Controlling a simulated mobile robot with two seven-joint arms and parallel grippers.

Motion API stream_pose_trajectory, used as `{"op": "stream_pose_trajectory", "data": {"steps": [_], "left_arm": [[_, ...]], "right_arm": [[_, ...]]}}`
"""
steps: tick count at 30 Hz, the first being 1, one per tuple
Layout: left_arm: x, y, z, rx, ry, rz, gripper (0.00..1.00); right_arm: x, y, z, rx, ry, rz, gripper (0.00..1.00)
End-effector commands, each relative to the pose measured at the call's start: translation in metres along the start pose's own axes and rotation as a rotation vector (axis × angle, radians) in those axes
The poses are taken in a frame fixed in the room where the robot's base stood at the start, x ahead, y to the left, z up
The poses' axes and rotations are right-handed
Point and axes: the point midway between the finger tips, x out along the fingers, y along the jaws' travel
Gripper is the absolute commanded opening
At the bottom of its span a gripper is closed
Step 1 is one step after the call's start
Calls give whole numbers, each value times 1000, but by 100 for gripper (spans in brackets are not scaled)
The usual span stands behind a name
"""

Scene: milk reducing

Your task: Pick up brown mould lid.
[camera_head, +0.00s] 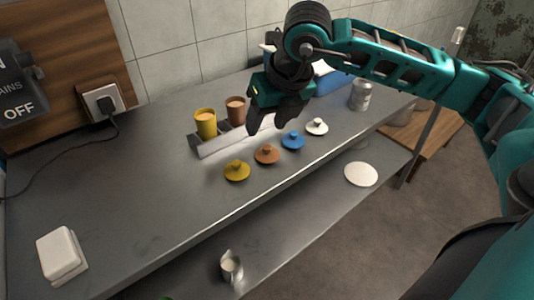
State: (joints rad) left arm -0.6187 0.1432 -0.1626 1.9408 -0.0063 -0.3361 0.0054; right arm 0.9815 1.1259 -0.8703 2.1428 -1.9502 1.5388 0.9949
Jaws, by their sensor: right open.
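The brown mould lid (267,154) lies flat on the grey counter, knob up, between a yellow lid (237,171) and a blue lid (293,139). A white lid (317,127) lies farther right in the same row. A yellow mould (206,124) and a brown mould (236,111) stand behind in a metal rack (222,143). My right gripper (266,129) is open and empty, pointing down above the counter, behind and above the brown lid. It hides part of the rack. My left gripper is out of view.
A metal can (360,95) stands at the counter's right end. A white box (61,254) lies at the front left. A milk jug (231,265) and a white plate (361,174) are on the lower shelf. The counter's left middle is clear.

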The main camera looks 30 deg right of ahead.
Motion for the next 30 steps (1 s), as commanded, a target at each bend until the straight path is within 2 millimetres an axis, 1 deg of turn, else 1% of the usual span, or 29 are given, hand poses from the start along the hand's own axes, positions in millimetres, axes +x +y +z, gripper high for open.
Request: {"op": "stream_pose_trajectory", "data": {"steps": [1,3,6,8,12,15,18,23,28,30], "left_arm": [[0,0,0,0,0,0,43],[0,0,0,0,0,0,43],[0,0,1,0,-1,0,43],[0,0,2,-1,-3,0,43],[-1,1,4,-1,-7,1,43],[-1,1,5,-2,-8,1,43],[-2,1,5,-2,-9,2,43],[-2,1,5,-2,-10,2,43],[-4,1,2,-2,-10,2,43],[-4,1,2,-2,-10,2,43]], "right_arm": [[-4,-14,4,19,-12,-54,52],[-8,-25,8,36,-22,-104,52],[-2,-34,9,48,-24,-137,52],[6,-36,9,50,-23,-141,52],[34,-38,9,49,-21,-139,52],[51,-40,10,48,-22,-138,52],[61,-41,10,47,-24,-137,52],[72,-41,10,46,-24,-135,52],[97,-38,8,46,-22,-135,52],[107,-39,8,48,-22,-135,52]]}}
